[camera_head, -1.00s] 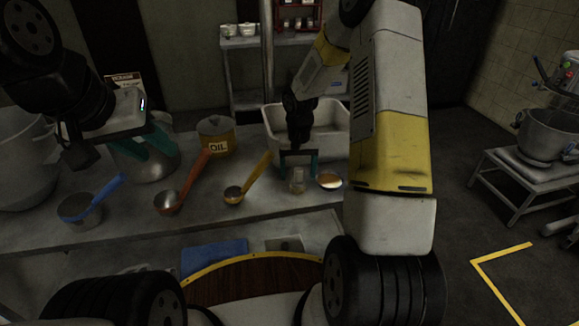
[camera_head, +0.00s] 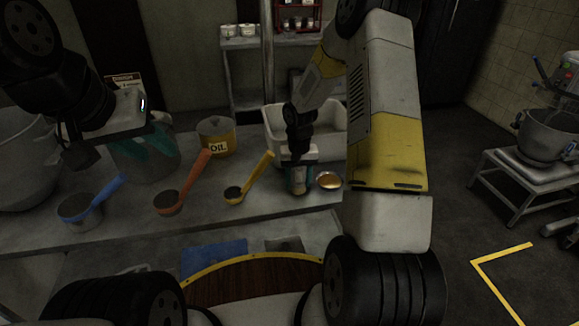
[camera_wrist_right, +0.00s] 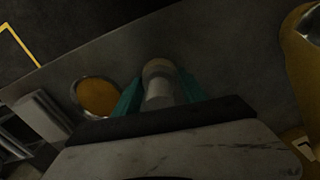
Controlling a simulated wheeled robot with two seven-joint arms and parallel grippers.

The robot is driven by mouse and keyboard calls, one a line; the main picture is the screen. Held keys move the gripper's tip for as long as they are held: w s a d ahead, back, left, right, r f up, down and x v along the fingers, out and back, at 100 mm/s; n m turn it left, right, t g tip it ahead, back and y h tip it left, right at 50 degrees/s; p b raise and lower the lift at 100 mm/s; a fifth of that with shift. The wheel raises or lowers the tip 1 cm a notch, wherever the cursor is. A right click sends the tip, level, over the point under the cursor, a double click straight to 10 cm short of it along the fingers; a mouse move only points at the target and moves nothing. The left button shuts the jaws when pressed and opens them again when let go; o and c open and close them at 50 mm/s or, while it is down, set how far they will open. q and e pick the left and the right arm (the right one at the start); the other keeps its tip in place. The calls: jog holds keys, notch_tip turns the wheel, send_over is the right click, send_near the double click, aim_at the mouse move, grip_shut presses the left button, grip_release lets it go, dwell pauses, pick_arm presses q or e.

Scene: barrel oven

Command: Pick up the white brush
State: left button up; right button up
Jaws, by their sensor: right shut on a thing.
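A pale, short cylinder with a tan end, which looks like the white brush, stands near the table's front edge. In the right wrist view the white brush (camera_wrist_right: 160,85) is between the two teal fingers of my right gripper (camera_wrist_right: 161,92). In the head view my right gripper (camera_head: 300,180) is low over the table and shut on the brush, hiding most of it. My left gripper (camera_head: 146,148) is at the left, its teal fingers apart, in front of a metal pot (camera_head: 150,165). It looks empty.
A small round dish with orange contents (camera_head: 330,181) sits just right of the brush. Blue (camera_head: 75,208), red (camera_head: 168,202) and yellow (camera_head: 236,195) handled ladles lie to the left. A yellow oil pot (camera_head: 217,136) and a white bin (camera_head: 275,125) stand behind.

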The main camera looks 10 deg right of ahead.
aim_at(298, 172)
jog(key=shift+r, duration=0.5)
notch_tip(298, 172, up, 2)
jog(key=shift+r, duration=0.1)
jog(key=shift+s+a+r, duration=0.2)
jog(key=shift+s+r, duration=0.05)
jog(key=shift+s, duration=0.4)
jog(key=s+a+r, duration=0.1)
jog(key=s+a, duration=0.3)
jog(key=s, duration=1)
jog(key=shift+r, duration=0.15)
jog(key=o, duration=0.7)
jog(key=c, duration=0.4)
